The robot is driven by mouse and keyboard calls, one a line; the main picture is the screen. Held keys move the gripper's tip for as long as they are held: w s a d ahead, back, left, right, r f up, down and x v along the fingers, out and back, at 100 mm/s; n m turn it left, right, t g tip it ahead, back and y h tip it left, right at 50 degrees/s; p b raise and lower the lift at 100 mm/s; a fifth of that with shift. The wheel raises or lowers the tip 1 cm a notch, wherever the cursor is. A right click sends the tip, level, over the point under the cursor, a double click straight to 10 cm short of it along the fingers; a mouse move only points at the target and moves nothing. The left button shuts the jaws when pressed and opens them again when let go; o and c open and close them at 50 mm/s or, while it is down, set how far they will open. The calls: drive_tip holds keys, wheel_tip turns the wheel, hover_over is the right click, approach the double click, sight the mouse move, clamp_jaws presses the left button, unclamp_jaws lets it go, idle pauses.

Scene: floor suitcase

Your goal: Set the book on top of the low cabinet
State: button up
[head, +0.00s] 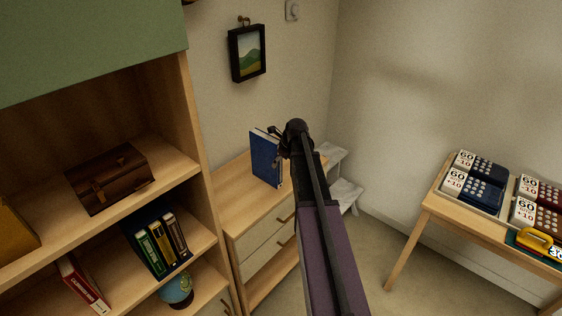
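A blue book (265,158) stands upright, slightly tilted, at the top of the low wooden cabinet (238,205). Its lower edge looks to be at or just above the cabinet top; I cannot tell whether it touches. My gripper (280,138) is at the book's upper right edge, with a dark finger showing beside the cover. My arm and wrist hide much of the gripper and the book's right side, so I cannot see whether the fingers are closed on it.
A tall shelf unit (186,130) at left holds a brown case (109,178), several books and a globe (175,290). The cabinet top left of the book is clear. A framed picture (248,53) hangs above.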

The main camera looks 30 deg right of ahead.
drive_tip(key=shift+r, duration=0.1)
drive_tip(key=p+v, duration=1.1)
drive_tip(key=v, duration=0.1)
idle(0.7)
idle(0.7)
drive_tip(key=s+a+n+g, duration=0.1)
drive_tip(key=s+a+n, duration=0.5)
drive_tip(key=a+n, duration=0.3)
drive_tip(key=s+a+f+n+g+h, duration=0.1)
drive_tip(key=s+a+n+g, duration=0.1)
drive_tip(key=s+a+n, duration=0.4)
drive_tip(key=s+a+n+g, duration=0.1)
drive_tip(key=s+a+n, duration=0.4)
drive_tip(key=a+n, duration=0.8)
drive_tip(key=n, duration=0.4)
drive_tip(key=shift+s+a+f+h, duration=0.3)
drive_tip(key=shift+s, duration=0.1)
